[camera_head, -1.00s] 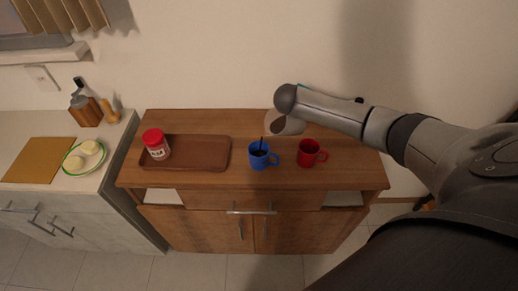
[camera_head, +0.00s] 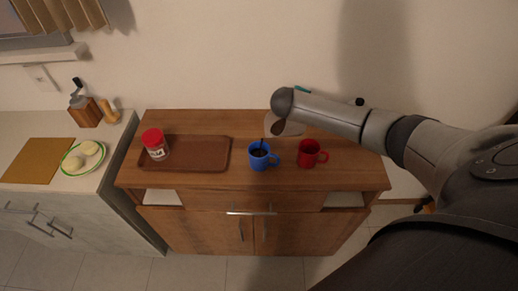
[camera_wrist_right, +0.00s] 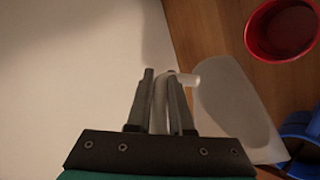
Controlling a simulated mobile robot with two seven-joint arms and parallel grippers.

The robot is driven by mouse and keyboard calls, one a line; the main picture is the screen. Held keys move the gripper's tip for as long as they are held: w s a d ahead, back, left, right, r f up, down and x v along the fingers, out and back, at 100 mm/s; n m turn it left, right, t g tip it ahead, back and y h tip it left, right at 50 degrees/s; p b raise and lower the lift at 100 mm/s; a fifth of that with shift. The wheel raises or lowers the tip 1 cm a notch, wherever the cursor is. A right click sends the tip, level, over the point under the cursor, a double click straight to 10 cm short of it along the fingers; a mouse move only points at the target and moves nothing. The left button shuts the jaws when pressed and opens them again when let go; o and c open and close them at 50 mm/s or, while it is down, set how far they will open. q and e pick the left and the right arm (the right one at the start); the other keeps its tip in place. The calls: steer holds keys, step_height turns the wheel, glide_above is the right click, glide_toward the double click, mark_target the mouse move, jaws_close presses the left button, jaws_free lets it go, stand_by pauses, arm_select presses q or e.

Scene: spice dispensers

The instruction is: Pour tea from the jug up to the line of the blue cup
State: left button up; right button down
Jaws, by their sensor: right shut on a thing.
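The blue cup (camera_head: 259,161) stands upright on the wooden cabinet top, its handle to the right, with dark tea inside. Its line is too small to make out. The translucent jug (camera_head: 288,128) is tilted just behind and above the cup, partly hidden by my right arm. A thin dark stream (camera_head: 262,143) runs from its lip down into the blue cup. In the right wrist view, my right gripper (camera_wrist_right: 162,75) is shut on the handle of the jug (camera_wrist_right: 232,108). The blue cup (camera_wrist_right: 302,133) shows there at the right edge. My left gripper is out of view.
A red cup (camera_head: 309,154) stands just right of the blue cup. A brown tray (camera_head: 205,153) with a red-lidded jar (camera_head: 155,144) lies to the left. A counter at far left holds a plate (camera_head: 74,166) and a cutting board (camera_head: 36,160). The wall is close behind.

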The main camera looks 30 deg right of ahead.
steer(key=shift+d+r+p, duration=0.1)
steer(key=shift+r+p, duration=0.15)
steer(key=shift+p, duration=0.1)
steer(key=d+r+y+p, duration=0.1)
steer(key=p, duration=0.2)
steer(key=shift+d+m+y, duration=0.15)
steer(key=shift+m+y, duration=0.15)
steer(key=shift+y, duration=0.1)
steer(key=shift+w+d+f+y, duration=0.1)
steer(key=shift+d+f+y, duration=0.25)
steer(key=shift+f+y, duration=0.4)
steer(key=d+f+m+g+y+b, duration=0.15)
steer(key=d+f+y+b, duration=0.45)
steer(key=b, duration=0.9)
steer(key=shift+t+y, duration=0.25)
steer(key=shift+y, duration=0.2)
steer(key=r+p, duration=0.2)
steer(key=a+r+p, duration=0.1)
steer(key=r+p, duration=0.1)
steer(key=r, duration=0.1)
steer(key=shift+w+a+r, duration=0.15)
steer(key=shift+r, duration=0.2)
